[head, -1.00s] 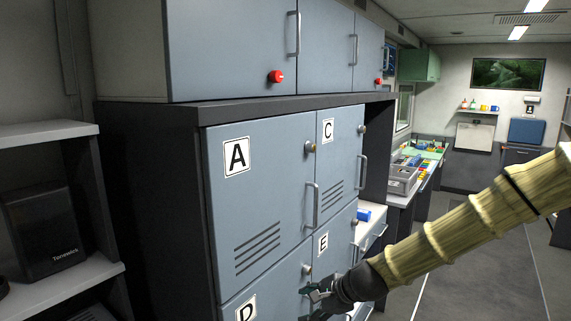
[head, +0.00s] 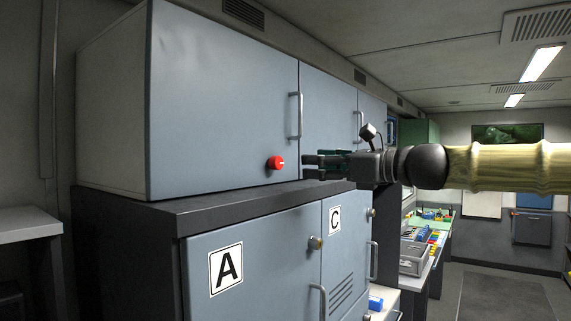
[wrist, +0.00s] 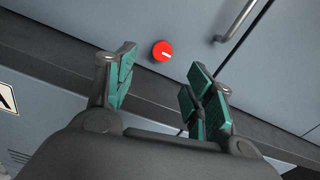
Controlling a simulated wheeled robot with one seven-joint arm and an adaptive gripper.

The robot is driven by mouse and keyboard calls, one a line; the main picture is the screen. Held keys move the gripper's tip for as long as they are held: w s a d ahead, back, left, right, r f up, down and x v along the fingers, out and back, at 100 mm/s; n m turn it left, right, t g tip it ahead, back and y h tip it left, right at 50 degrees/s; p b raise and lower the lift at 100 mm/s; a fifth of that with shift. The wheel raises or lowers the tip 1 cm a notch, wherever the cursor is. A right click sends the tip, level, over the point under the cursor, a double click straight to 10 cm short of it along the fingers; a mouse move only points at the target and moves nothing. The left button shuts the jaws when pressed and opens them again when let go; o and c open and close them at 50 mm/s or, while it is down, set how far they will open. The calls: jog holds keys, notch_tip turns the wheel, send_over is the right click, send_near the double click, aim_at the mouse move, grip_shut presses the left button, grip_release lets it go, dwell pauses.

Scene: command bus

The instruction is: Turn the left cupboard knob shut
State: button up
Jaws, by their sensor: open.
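The left cupboard knob (head: 276,162) is round and red, low on the left upper cupboard door (head: 225,100), near its right edge. In the wrist view the knob (wrist: 163,51) shows a short white mark, tilted a little off horizontal, and lies beyond the fingertips, between them. My gripper (head: 308,167) is open and empty, just right of the knob in the head view and level with it. Its green-padded fingers also show in the wrist view (wrist: 160,75), spread apart. They do not appear to touch the knob.
A vertical bar handle (head: 295,115) stands on the door just above and right of the knob. A dark ledge (head: 215,208) runs below the upper cupboards. Lower lockers A (head: 265,265) and C (head: 340,245) stand under it, with their own small knobs and handles.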

aim_at(280, 164)
jog(key=shift+p+x, duration=1.4)
jog(key=shift+x, duration=3.45)
jog(key=shift+w+d+f, duration=0.1)
jog(key=shift+w+f, duration=0.05)
jog(key=shift+w, duration=0.05)
jog(key=shift+c, duration=0.2)
jog(key=c, duration=1)
